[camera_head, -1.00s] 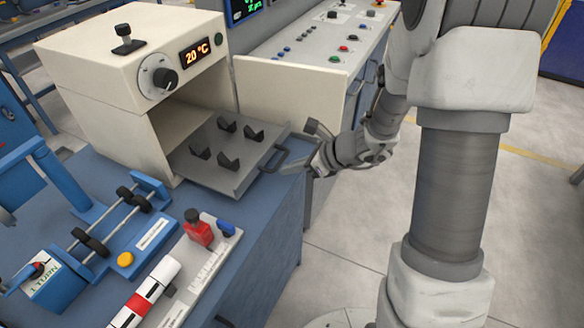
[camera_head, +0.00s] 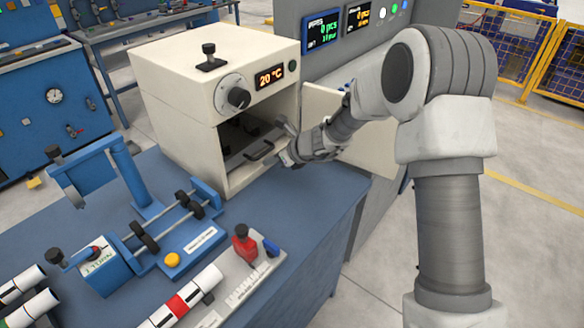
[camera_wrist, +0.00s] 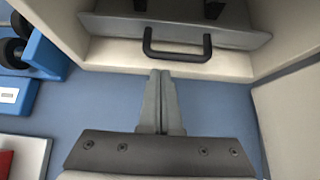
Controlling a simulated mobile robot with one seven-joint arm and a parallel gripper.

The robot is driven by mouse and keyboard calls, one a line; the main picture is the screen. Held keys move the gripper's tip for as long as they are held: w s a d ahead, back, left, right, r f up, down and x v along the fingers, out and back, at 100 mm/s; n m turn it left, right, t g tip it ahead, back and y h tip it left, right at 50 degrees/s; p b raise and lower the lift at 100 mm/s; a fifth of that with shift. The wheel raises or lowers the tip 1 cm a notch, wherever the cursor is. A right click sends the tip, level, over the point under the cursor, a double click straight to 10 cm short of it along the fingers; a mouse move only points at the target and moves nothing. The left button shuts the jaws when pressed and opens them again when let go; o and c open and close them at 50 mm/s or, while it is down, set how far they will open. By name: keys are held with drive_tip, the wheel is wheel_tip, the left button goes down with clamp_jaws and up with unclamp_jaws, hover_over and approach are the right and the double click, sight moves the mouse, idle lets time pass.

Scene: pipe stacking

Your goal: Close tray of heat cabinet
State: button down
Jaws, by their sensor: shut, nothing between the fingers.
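The heat cabinet (camera_head: 185,75) is a cream box on the blue bench with a "20 °C" display. Its grey metal tray (camera_head: 240,148) sits inside the opening, with its dark handle (camera_head: 262,150) at the front. In the wrist view the tray front (camera_wrist: 115,27) and its black handle (camera_wrist: 178,55) lie across the top, about level with the cabinet's front edge. My gripper (camera_head: 287,162) is just in front of the opening. In the wrist view my gripper (camera_wrist: 160,75) has its fingers together, empty, with the tips just below the handle. I cannot tell whether they touch it.
A cream panel (camera_head: 345,130) stands right of the opening, close to my gripper. A blue fixture with rollers (camera_head: 165,225) stands in front of the cabinet, and a red clamp (camera_head: 244,243) is nearer. The blue bench top (camera_head: 300,195) is clear in front of the opening.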

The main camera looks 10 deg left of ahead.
sight(260, 156)
drive_tip(key=shift+w+a+p, duration=0.15)
drive_tip(key=shift+w+a, duration=0.2)
drive_tip(key=shift+a, duration=0.2)
drive_tip(key=shift+w+a+p, duration=0.15)
drive_tip(key=shift+w+a, duration=0.2)
drive_tip(key=shift+a, duration=0.2)
drive_tip(key=shift+a+r, duration=0.15)
drive_tip(key=shift+a, duration=0.05)
